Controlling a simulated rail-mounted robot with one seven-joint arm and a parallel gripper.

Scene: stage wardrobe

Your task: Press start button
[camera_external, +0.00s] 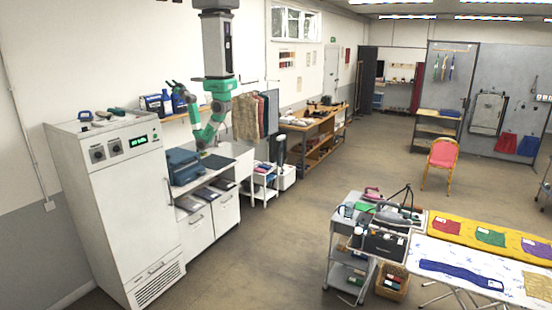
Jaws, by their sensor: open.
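A tall white cabinet (125,215) stands at the left, with a panel of two dark knobs and a lit green display (138,141) near its top. A blue boxy machine (185,166) sits on the white counter to the cabinet's right. I cannot make out which small part is the start button. My green arm hangs from an overhead column and bends above the counter. My gripper (172,85) seems to be at the arm's upper left end, above the blue machine and apart from it. It is open; its fingers are very small in this view.
Several tools lie on the cabinet top. Hanging clothes (255,115) and a white trolley (263,183) stand right of the counter. A grey cart (342,268), a table with coloured cloths and a red chair (443,157) are at the right. The middle floor is clear.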

